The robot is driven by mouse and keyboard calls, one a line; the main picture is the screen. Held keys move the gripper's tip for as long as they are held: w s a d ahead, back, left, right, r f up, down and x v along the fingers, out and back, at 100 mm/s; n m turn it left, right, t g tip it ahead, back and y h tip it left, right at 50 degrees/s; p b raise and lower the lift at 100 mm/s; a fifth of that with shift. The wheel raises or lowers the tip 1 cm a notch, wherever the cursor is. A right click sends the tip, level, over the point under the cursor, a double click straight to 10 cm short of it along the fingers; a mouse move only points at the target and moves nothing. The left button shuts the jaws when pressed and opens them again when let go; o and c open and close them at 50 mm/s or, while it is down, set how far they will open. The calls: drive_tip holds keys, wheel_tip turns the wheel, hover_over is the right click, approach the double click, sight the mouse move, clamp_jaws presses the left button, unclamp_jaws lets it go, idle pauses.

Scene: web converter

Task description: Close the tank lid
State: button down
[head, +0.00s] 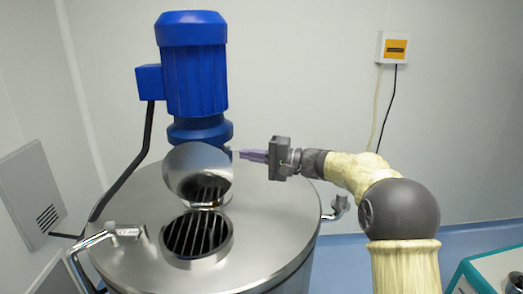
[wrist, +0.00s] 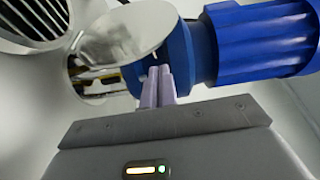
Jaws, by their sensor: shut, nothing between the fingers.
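The tank lid (head: 197,168) is a round, shiny metal disc standing open, tilted up from its hinge (head: 205,206) behind the round opening (head: 197,236) in the tank top. Dark grate bars show inside the opening. My gripper (head: 240,153) is just right of the lid's upper right edge, its purple fingers pointing left. In the wrist view the shut fingers (wrist: 160,72) are empty, beside the edge of the lid (wrist: 125,32) and in front of the blue motor's base. I cannot tell whether the fingertips touch the lid. The opening (wrist: 38,18) shows at the upper left there.
The blue motor (head: 193,65) stands on the tank top (head: 275,215) right behind the lid. A bent metal pipe (head: 125,231) is at the tank's left front, and a small fitting (head: 340,206) is at its right edge. The air above the opening's front is clear.

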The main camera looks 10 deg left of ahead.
drive_tip(key=a, duration=0.1)
drive_tip(key=a+p, duration=0.1)
drive_tip(key=a, duration=0.1)
drive_tip(key=a+p, duration=0.1)
drive_tip(key=shift+w+a, duration=0.3)
drive_tip(key=shift+a, duration=0.1)
